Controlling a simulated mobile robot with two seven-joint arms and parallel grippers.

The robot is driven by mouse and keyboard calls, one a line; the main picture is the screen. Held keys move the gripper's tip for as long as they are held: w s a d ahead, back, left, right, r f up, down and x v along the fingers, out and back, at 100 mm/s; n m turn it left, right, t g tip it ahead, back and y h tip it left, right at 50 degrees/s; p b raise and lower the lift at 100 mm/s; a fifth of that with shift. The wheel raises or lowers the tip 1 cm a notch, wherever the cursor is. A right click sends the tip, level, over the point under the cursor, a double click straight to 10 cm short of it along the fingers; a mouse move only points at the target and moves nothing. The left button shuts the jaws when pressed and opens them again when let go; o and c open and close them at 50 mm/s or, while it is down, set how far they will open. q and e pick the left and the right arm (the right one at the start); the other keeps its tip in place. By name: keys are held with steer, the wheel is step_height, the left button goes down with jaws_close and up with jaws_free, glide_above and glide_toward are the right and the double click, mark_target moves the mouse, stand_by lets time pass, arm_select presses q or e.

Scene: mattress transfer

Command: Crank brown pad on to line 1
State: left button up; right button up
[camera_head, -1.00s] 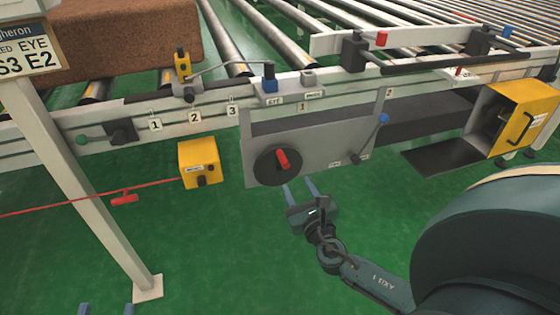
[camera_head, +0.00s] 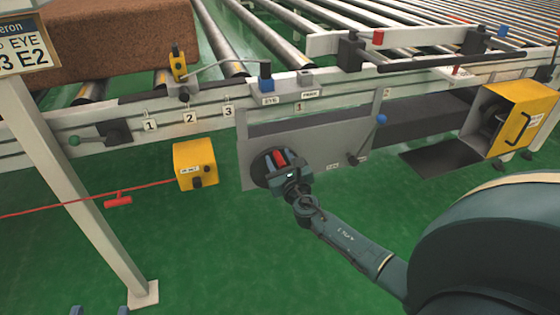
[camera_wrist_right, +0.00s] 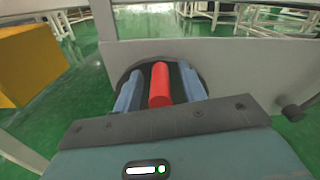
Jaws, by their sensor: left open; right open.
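The brown pad (camera_head: 115,38) lies on the rollers at the upper left of the head view. The black crank disc with a red handle (camera_head: 279,158) is on the grey panel (camera_head: 340,140) of the conveyor frame. My right gripper (camera_head: 277,162) is at the disc. In the right wrist view the red handle (camera_wrist_right: 160,85) stands between the two blue fingers (camera_wrist_right: 161,90), which are open with a gap on each side. Only the fingertips of my left gripper (camera_head: 98,311) show at the bottom left edge of the head view.
Number plates 1, 2 and 3 (camera_head: 190,118) line the rail. A yellow box (camera_head: 195,163) hangs left of the panel, with a red cord (camera_head: 70,207) running left. A white post (camera_head: 85,190) stands at left. A yellow housing (camera_head: 510,118) is at right.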

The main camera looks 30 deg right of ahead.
jaws_close()
stand_by(0.3)
stand_by(0.3)
